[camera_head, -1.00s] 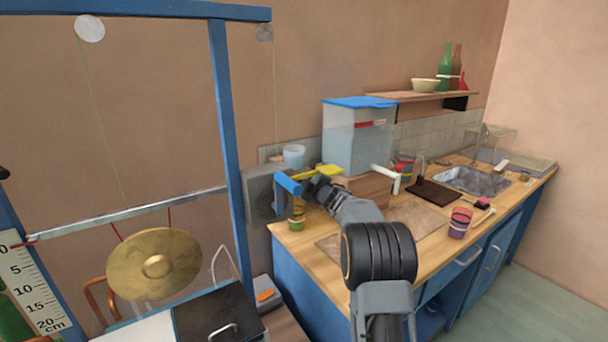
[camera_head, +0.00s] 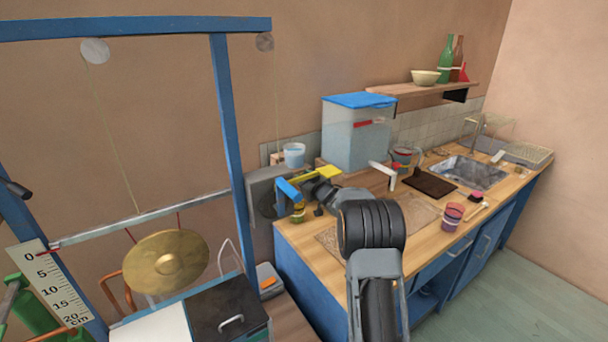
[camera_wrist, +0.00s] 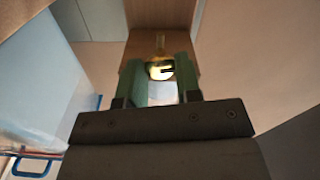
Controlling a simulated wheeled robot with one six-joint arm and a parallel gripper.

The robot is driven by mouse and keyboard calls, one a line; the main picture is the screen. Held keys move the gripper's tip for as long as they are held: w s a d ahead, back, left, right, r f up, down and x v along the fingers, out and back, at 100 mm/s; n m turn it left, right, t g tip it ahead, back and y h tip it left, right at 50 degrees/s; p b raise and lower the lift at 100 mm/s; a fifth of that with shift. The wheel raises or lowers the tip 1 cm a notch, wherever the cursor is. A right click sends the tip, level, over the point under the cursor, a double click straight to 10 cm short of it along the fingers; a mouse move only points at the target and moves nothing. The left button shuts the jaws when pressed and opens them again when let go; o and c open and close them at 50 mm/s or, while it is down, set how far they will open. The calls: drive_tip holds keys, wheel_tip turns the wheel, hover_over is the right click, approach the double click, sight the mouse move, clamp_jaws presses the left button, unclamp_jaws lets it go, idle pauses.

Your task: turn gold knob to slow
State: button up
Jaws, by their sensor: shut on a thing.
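The gold knob (camera_wrist: 160,70) shows in the wrist view as a bright round piece with a dark mark on its face. My gripper (camera_wrist: 161,80) has its two green fingers on either side of it, shut on it. A brown wood surface lies behind the knob. In the head view my arm reaches to the left end of the counter, beside a blue bar (camera_head: 287,191) and a yellow bar (camera_head: 322,173). The knob cannot be made out there. Any slow marking is too small or hidden to see.
A clear tank (camera_head: 355,137) with a blue lid stands behind my arm on the wooden counter (camera_head: 425,247). A brass gong (camera_head: 167,262) hangs from the blue frame (camera_head: 232,150) at left. A striped cup (camera_head: 453,217) is to the right.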

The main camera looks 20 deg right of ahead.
drive_tip(key=shift+m+p, duration=0.55)
drive_tip(key=shift+m, duration=0.45)
drive_tip(key=o, duration=0.9)
drive_tip(key=s+d+b, duration=0.2)
drive_tip(key=s, duration=1.1)
drive_tip(key=shift+s+d+b, duration=0.3)
drive_tip(key=shift+d+b, duration=0.05)
drive_tip(key=shift+b, duration=0.05)
